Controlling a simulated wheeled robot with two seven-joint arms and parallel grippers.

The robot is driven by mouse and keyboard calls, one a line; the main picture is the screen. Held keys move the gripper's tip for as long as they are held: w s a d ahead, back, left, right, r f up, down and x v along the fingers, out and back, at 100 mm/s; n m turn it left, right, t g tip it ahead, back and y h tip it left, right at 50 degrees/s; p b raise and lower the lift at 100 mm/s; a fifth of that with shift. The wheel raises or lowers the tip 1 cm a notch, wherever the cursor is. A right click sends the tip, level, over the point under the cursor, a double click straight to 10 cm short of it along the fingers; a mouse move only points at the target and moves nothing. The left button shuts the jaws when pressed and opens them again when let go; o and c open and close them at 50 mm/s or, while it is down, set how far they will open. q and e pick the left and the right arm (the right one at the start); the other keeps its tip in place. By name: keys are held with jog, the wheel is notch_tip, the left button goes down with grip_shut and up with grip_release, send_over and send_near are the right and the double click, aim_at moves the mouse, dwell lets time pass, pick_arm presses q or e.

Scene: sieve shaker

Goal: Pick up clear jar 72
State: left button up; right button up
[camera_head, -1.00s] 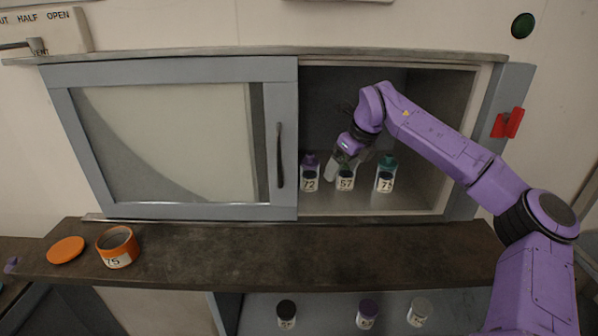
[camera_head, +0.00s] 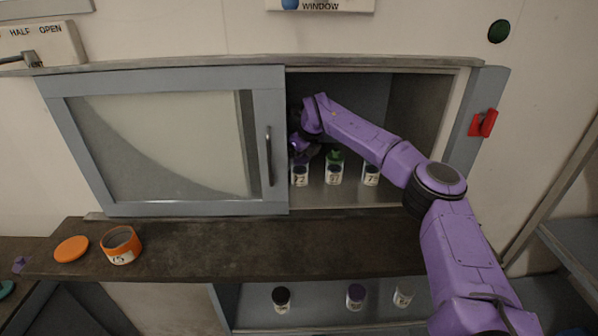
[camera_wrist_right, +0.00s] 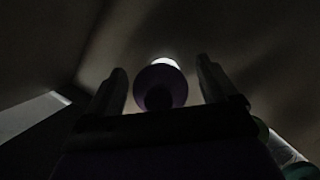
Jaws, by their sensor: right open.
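Clear jar 72 (camera_head: 299,178) stands upright on the cabinet floor, just inside the opening beside the sliding door. Its label is partly readable and its top is hidden behind my right gripper (camera_head: 301,158). In the right wrist view the round purple lid (camera_wrist_right: 160,86) shows between the two fingers of my right gripper (camera_wrist_right: 162,88). The fingers are open, one on each side of the lid, with visible gaps. My left gripper is not in view.
Green-lidded jar 57 (camera_head: 334,175) stands just right of jar 72, and another jar (camera_head: 370,178) farther right. The sliding door (camera_head: 268,190) closes off the left side. Several jars stand below.

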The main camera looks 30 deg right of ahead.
jog(key=shift+s+r, duration=0.1)
jog(key=shift+c, duration=0.6)
jog(key=shift+s, duration=0.1)
jog(key=c, duration=1.4)
jog(key=shift+o, duration=0.2)
jog(key=shift+r, duration=0.2)
